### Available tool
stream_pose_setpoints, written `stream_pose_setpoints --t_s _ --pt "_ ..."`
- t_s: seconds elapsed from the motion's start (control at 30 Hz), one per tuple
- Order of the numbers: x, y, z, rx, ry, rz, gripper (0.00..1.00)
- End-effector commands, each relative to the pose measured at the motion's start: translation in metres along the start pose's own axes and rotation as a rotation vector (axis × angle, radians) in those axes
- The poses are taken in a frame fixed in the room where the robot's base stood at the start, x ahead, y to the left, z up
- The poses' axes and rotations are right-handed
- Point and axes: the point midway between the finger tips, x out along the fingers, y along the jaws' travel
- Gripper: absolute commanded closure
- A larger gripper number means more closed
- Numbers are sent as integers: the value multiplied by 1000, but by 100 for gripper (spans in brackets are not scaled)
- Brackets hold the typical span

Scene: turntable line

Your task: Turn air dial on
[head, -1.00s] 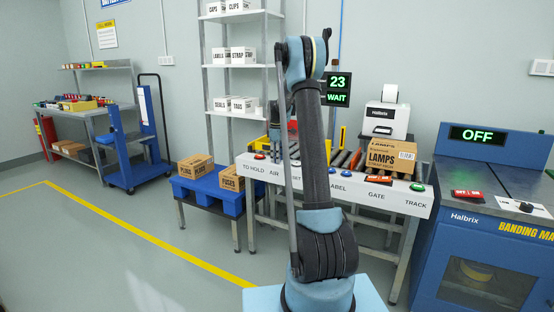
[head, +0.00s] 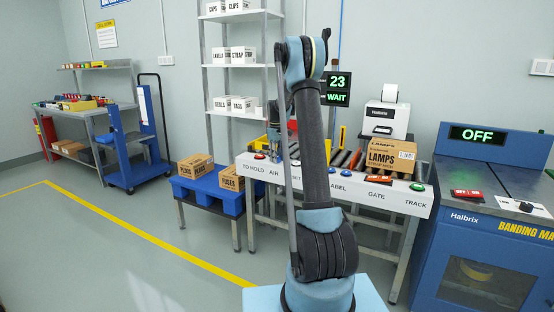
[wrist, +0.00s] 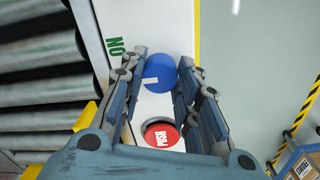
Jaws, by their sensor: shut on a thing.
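The blue air dial (wrist: 160,76) sits on the white panel in the wrist view, with a short white mark on its face. My gripper (wrist: 165,72) has its two fingers on either side of the dial and is shut on it. A green ON label (wrist: 116,47) lies on the panel to the left of the dial and above it. In the head view the AIR label (head: 274,173) shows on the sloped front panel, while my arm hides the dial and most of my gripper.
A red PUSH button (wrist: 161,135) is close to the dial, between my fingers' bases in the wrist view. Rollers (wrist: 45,75) run along the left. A LAMPS carton (head: 383,158) stands on the line. The sign (head: 337,90) reads 23 WAIT.

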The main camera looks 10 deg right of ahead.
Motion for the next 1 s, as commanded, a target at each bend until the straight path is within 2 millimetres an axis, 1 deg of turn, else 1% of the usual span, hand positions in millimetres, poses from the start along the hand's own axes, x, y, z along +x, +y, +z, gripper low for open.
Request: stream_pose_setpoints --t_s 0.2,0.5,0.7,1.0 --pt "0 -1 0 198 -6 -1 94" --pt "0 0 0 414 -10 -1 94" --pt "0 0 0 501 -12 -1 94" --pt "0 0 0 550 -13 -1 94"
